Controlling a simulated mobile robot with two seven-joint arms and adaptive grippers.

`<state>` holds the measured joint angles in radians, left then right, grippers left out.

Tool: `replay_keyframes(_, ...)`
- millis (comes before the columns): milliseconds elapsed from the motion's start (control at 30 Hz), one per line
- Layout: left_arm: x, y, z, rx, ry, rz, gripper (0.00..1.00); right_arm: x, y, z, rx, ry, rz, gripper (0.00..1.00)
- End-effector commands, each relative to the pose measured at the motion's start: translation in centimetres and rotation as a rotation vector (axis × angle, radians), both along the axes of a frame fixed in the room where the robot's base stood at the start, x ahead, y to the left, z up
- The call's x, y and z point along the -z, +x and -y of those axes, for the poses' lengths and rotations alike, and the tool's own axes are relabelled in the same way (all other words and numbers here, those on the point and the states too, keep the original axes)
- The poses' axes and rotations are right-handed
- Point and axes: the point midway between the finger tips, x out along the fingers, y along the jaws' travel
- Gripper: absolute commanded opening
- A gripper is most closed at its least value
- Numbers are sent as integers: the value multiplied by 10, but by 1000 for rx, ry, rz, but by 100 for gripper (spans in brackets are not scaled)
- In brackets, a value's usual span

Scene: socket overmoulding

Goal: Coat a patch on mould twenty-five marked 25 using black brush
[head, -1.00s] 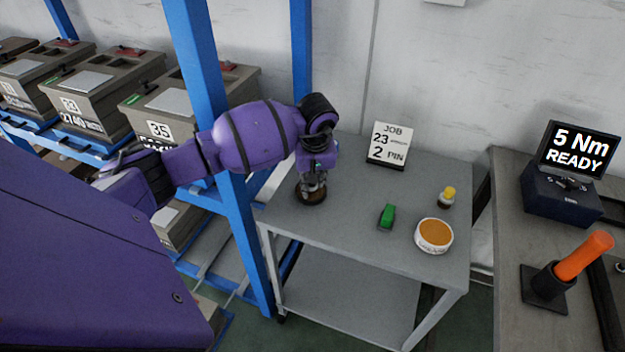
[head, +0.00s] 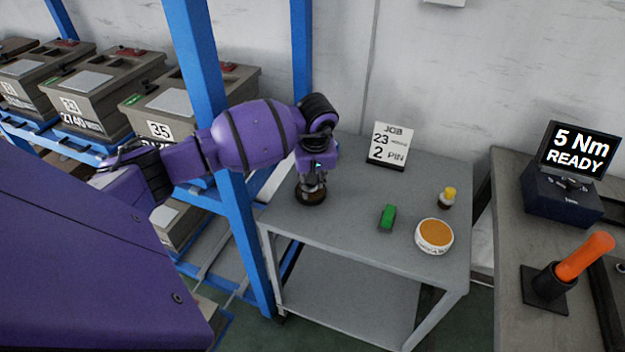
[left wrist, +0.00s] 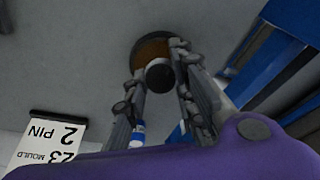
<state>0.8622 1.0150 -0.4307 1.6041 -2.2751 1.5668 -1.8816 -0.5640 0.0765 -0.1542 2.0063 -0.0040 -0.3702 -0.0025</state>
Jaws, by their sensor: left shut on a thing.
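My left gripper (head: 314,180) points down at the left end of the grey trolley, over a dark round pot (head: 309,197). In the left wrist view the fingers (left wrist: 160,82) are shut on a dark, round-ended thing with a pale band (left wrist: 158,74), likely the black brush. Behind it is the pot with brown contents (left wrist: 150,49); whether the brush touches them I cannot tell. Moulds stand on the blue rack at left: one reads 35 (head: 165,105), another seems to read 23 (head: 85,100). I can read no 25. My right gripper is out of view.
On the trolley (head: 345,215) are a job card reading 23, 2 pin (head: 391,146), a green block (head: 387,217), a yellow-topped bottle (head: 448,197) and an orange-filled tub (head: 434,236). A blue post (head: 205,80) stands beside my arm. A bench with an orange-handled tool (head: 583,257) is at right.

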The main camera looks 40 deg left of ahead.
Motion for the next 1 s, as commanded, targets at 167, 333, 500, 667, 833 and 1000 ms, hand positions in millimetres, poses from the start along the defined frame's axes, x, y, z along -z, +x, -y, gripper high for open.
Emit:
replay_keyframes(167,-19,2,-1,0,2,7,0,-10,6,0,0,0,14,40)
replay_keyframes(333,-33,2,-1,1,2,6,0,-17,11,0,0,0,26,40)
replay_keyframes(500,-47,2,0,1,1,7,0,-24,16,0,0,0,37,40)
replay_keyframes(667,-60,2,-1,0,3,7,0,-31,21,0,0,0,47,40)
replay_keyframes(833,-69,1,0,0,1,6,0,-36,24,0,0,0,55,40)
replay_keyframes(1000,-69,1,0,-1,1,4,0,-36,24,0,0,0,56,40)
